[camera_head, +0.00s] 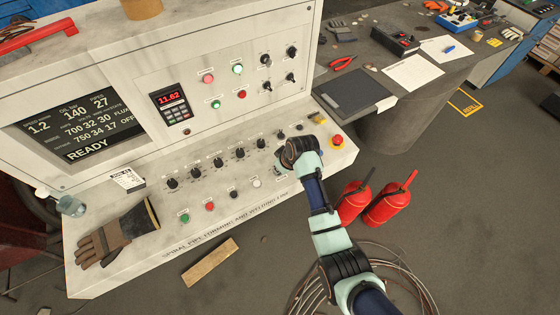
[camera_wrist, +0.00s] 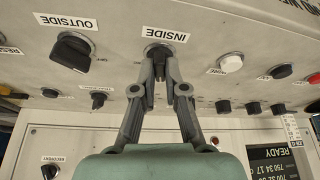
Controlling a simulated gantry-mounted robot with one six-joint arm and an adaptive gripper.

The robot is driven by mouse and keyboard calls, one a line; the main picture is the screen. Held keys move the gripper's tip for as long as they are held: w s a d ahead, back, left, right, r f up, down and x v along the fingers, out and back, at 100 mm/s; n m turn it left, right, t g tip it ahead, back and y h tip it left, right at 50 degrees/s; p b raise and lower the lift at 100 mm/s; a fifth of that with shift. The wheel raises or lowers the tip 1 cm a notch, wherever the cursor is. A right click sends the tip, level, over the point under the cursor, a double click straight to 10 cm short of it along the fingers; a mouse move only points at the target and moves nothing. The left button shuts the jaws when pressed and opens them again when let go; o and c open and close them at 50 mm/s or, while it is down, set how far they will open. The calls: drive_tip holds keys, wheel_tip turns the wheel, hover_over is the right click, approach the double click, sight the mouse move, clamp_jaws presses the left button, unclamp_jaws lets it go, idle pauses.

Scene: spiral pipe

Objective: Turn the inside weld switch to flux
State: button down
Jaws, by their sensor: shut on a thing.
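The inside weld switch (camera_wrist: 158,50) is a dark rotary knob next to a printed label INSIDE in the wrist view. My gripper (camera_wrist: 163,78) has its two fingers closed together on the knob. The fingers cover most of it, so its pointing direction and position marks cannot be read. In the head view my gripper (camera_head: 283,166) is down at the right part of the sloped console desk and hides the switch. A similar black knob labelled OUTSIDE (camera_wrist: 71,52) stands to the left in the wrist view, clear of the fingers.
A white button (camera_wrist: 231,62) and a black button (camera_wrist: 282,71) stand right of the switch in the wrist view. In the head view, a row of black knobs (camera_head: 217,158), a red emergency stop (camera_head: 337,140) and a work glove (camera_head: 118,234) are on the console (camera_head: 110,265).

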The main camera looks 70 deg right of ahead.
drive_tip(key=shift+a+r+m+h+p, duration=0.1)
drive_tip(key=shift+m+h+p, duration=0.4)
drive_tip(key=shift+m+p, duration=0.6)
drive_tip(key=shift+m, duration=0.3)
drive_tip(key=c, duration=1.2)
unclamp_jaws()
drive_tip(key=shift+g, duration=0.3)
drive_tip(key=v, duration=1.1)
drive_tip(key=shift+s+a+r, duration=0.15)
drive_tip(key=shift+r, duration=0.2)
